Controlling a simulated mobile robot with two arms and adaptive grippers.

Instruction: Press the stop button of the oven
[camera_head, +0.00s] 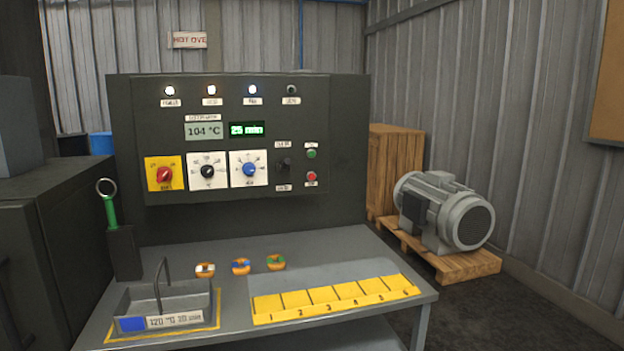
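The oven control panel (350,110) is a dark box at the back of the bench. At its lower right is a small red button (311,176), with a small label under it that is too blurred to read. A green button (311,153) sits just above it. A black switch (283,164) is to their left. The displays read 104 °C (203,131) and 25 min (247,129). Three of the lamps along the top are lit white; the right one (292,89) is dark. Neither of my grippers is in view.
The bench (345,240) holds a tray with a handle (170,300), three small coloured rotors (241,266) and a numbered yellow strip (335,299). A holder with a green-handled tool (110,210) stands at left. A motor (450,212) sits on a pallet at right. Nothing blocks the red button.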

